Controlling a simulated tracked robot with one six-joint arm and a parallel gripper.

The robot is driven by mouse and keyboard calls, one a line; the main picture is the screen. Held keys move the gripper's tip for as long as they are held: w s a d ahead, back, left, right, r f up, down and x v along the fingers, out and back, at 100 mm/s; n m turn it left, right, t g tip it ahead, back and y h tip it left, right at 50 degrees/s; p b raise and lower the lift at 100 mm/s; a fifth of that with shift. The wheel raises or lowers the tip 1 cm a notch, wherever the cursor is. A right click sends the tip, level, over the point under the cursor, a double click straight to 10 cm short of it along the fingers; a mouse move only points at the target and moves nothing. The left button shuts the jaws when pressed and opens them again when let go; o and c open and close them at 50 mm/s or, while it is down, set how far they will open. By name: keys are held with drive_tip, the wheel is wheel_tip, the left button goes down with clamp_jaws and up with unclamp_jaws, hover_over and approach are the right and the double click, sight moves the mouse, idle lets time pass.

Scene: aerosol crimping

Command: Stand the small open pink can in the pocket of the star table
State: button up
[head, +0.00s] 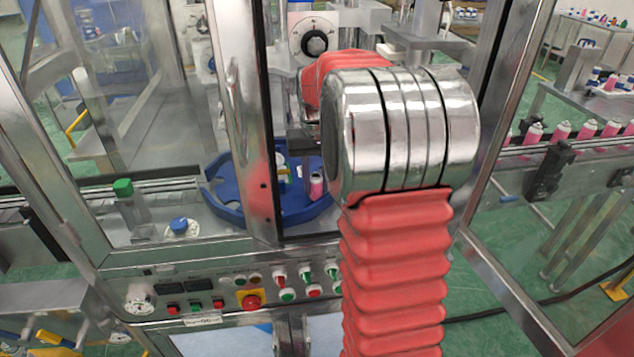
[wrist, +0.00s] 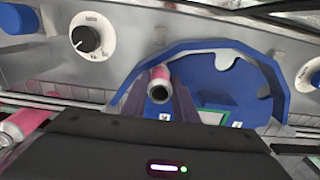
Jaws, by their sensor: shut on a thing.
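The small open pink can (wrist: 160,78) is between the two dark fingers of my gripper (wrist: 162,103) in the wrist view, its dark open mouth facing the camera. The gripper is shut on it. The blue star table (wrist: 205,60) lies behind and under the can, with scalloped pockets along its edge. In the head view a pink can (head: 317,187) shows upright over the blue star table (head: 227,214), just below my dark gripper. My arm hides much of the gripper there. I cannot tell whether the can's base touches the table or is in a pocket.
A machine door frame (head: 240,120) stands left of my arm. A green-capped bottle (head: 124,190) and a blue knob (head: 180,226) are at left. A conveyor with several pink cans (head: 562,130) runs at right. A button panel (head: 240,295) is in front. A dial (wrist: 92,38) is on the back wall.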

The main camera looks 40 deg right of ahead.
drive_tip(key=o, duration=1)
drive_tip(key=shift+s+f, duration=0.1)
drive_tip(key=shift+f, duration=0.5)
drive_tip(key=shift+o, duration=0.5)
drive_tip(key=shift+d, duration=0.1)
drive_tip(key=shift+r, duration=0.6)
wheel_tip(320, 180, up, 14)
drive_tip(key=shift+a+f, duration=0.15)
drive_tip(key=shift+a, duration=0.1)
